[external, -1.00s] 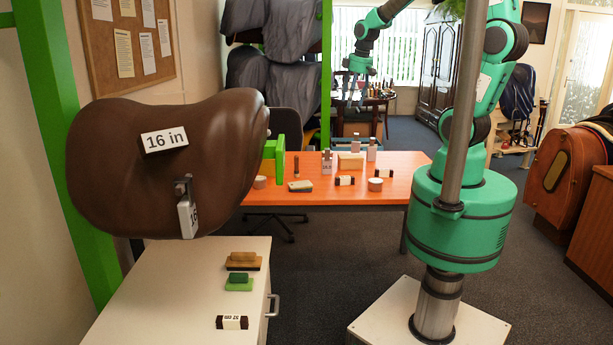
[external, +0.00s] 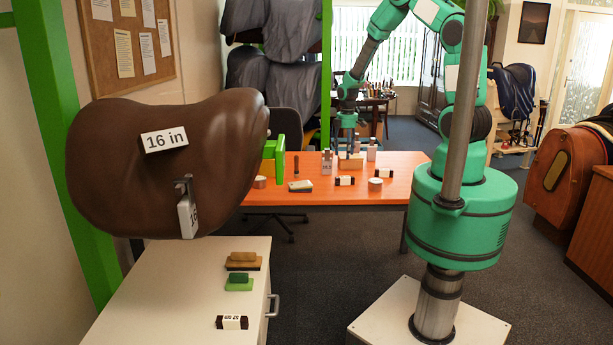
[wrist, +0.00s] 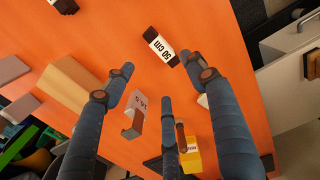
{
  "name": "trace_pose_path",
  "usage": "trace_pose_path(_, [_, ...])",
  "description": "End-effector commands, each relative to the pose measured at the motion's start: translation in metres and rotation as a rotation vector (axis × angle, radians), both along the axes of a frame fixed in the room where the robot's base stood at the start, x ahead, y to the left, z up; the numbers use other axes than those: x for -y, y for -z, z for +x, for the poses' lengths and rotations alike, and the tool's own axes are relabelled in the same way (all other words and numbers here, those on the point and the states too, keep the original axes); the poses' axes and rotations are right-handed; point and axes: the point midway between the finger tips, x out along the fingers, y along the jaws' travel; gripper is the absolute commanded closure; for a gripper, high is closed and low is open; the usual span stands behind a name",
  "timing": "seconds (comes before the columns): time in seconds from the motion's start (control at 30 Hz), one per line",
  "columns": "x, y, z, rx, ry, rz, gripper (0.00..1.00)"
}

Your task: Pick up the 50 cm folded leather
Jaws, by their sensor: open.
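The 50 cm folded leather is a short dark roll with a white "50 cm" label (wrist: 161,47), lying on the orange table in the upper middle of the wrist view. In the external view it appears to be the nearer dark roll (external: 345,181). My gripper (wrist: 160,85) is open and empty, its blue-grey fingers spread. In the wrist view the leather shows just beyond the fingertips, between the left and right fingers, and nothing touches it. In the external view my gripper (external: 351,146) hangs over the table near the wooden block, behind the leather.
A wooden block (wrist: 76,88) and an upright grey-brown tool (wrist: 135,115) labelled 16.5 stand near the leather. A sponge-like block (external: 300,186) is at left.

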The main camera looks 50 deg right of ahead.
Motion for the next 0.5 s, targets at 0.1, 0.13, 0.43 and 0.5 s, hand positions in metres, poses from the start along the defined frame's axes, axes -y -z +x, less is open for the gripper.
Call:
trace_pose_path(0.1, [0.0003, 0.0007, 0.0, 0.0, -0.001, 0.0, 0.44])
trace_pose_path(0.13, [0.0002, 0.0006, 0.0, 0.0, -0.001, 0.0, 0.44])
trace_pose_path(0.43, [-0.0001, 0.0049, -0.0006, -0.002, 0.0, 0.0, 0.44])
trace_pose_path(0.5, [-0.0001, 0.0102, -0.0008, -0.003, 0.0, 0.001, 0.44])
